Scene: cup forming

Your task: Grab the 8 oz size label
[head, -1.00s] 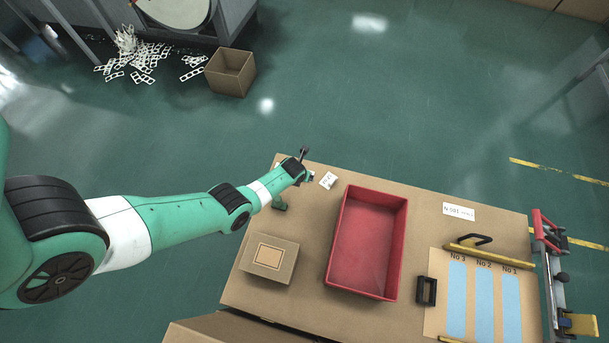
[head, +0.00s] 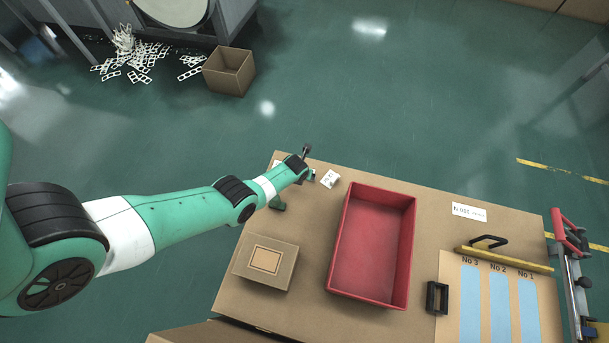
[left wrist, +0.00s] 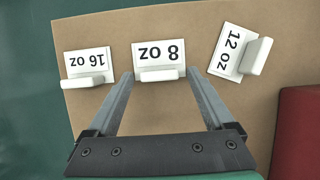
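The 8 oz label (left wrist: 158,54) is a white card with black print and a white tab, upside down in the left wrist view. It lies near the table's edge, between the 16 oz label (left wrist: 87,65) and the tilted 12 oz label (left wrist: 234,50). My left gripper (left wrist: 160,72) is open, with its fingertips on either side of the 8 oz label's tab and a gap at each side. In the head view, my left arm's end covers most of the labels; the 12 oz label (head: 330,179) shows beside it. My right gripper is not in view.
A red tray (head: 372,240) stands right of the labels on the brown table (head: 308,235). A cardboard box (head: 266,262) sits at the front left.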

